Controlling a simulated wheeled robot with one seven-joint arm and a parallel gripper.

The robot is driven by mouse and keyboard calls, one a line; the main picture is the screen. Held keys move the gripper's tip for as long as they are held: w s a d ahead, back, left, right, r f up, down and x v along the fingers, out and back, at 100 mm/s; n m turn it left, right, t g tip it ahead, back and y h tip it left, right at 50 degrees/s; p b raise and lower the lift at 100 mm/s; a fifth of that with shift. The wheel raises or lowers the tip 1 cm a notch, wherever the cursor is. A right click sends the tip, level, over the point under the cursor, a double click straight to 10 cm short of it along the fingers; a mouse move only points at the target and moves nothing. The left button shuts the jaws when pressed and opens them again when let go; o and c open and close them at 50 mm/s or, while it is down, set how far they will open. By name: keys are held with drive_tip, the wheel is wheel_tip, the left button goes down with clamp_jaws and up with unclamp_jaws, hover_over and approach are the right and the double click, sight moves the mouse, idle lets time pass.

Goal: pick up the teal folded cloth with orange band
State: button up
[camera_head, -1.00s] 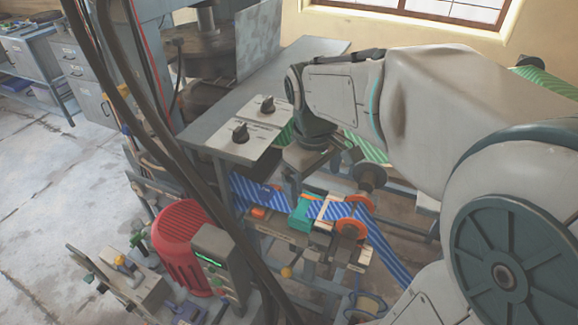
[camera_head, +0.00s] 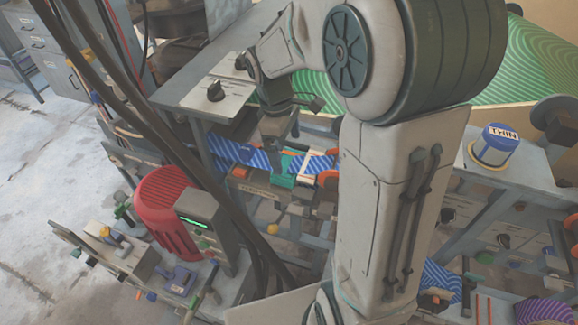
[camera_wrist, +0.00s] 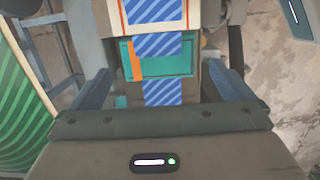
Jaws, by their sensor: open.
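The teal folded cloth with its orange band (camera_wrist: 165,66) is in the upper middle of the wrist view, beside and partly overlapped by blue-striped material. In the head view a teal patch (camera_head: 283,181) shows at the striped strip, largely hidden behind my arm's end. My gripper (camera_wrist: 157,72) is open, with one finger on each side of the cloth in the wrist view. Nothing is held between the fingers. In the head view my gripper (camera_head: 278,140) points down above the strip; whether the fingertips touch the cloth cannot be told.
Blue-striped strip (camera_head: 232,153) runs through the machine under my gripper. A grey table with knobs (camera_head: 214,92) stands at left. A red motor (camera_head: 166,208) and dark cables stand at front left. A blue-capped container (camera_head: 494,145) stands on a bench at right.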

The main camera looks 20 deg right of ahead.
sight(288, 163)
drive_tip(key=f, duration=0.5)
drive_tip(key=shift+d+f, duration=0.1)
drive_tip(key=shift+d, duration=0.1)
drive_tip(key=shift+c, duration=0.3)
drive_tip(key=c, duration=0.6)
drive_tip(key=shift+o, duration=0.2)
